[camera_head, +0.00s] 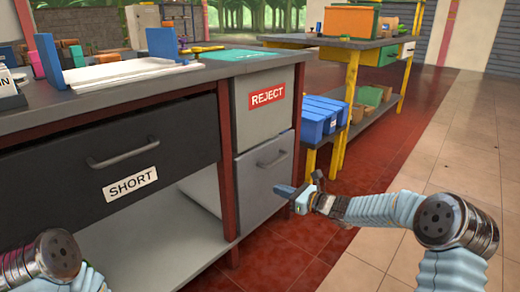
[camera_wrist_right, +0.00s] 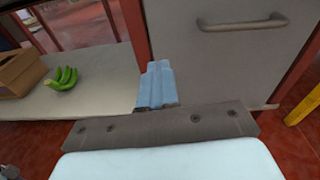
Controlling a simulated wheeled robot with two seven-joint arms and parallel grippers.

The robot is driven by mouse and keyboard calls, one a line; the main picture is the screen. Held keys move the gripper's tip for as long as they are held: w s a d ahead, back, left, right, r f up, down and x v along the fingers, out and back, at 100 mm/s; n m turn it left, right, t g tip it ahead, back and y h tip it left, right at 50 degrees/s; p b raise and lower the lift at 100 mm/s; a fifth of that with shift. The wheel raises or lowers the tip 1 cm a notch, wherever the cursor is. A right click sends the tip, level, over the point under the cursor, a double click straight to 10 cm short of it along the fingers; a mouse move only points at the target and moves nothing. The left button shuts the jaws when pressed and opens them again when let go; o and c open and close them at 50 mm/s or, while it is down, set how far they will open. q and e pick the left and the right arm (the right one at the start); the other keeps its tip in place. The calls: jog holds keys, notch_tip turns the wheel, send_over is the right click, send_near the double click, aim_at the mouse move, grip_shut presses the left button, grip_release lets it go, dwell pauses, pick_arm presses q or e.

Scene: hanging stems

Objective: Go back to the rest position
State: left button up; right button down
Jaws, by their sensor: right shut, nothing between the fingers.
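My right gripper (camera_head: 298,198) is in front of the lower grey front (camera_head: 262,178) of the workbench, near its right end. Its fingers (camera_wrist_right: 157,85) are together with nothing between them, and it appears apart from the grey front. The right arm reaches in from the lower right of the head view. Of my left arm, only a joint and part of a link show at the lower left; the left gripper is out of view.
The workbench (camera_head: 150,90) has a black drawer labelled SHORT (camera_head: 120,165) and a grey front labelled REJECT (camera_head: 268,97). Green bananas (camera_wrist_right: 62,78) and a cardboard box (camera_wrist_right: 18,72) sit on a low shelf. A yellow-legged bench (camera_head: 347,110) stands behind. Tiled floor at right is clear.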

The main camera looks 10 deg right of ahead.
jog(key=s+a+f+n+g+h, duration=0.25)
jog(key=s+f+n+g, duration=0.45)
jog(key=s+f, duration=0.75)
jog(key=s+a+f+n+g+h, duration=0.2)
jog(key=s+f+n+g+h, duration=0.2)
jog(key=s+f+n, duration=0.75)
jog(key=s+f+n+h, duration=0.1)
jog(key=s+f+n, duration=0.5)
jog(key=s, duration=0.6)
pick_arm(q)
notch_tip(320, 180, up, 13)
jog(key=p, duration=1.3)
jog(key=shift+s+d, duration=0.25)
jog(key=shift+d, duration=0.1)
pick_arm(e)
notch_tip(320, 180, up, 12)
jog(key=shift+s+a+f, duration=0.15)
jog(key=shift+s+a, duration=0.15)
jog(key=shift+a, duration=0.15)
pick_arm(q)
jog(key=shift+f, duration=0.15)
pick_arm(e)
jog(key=shift+n, duration=0.25)
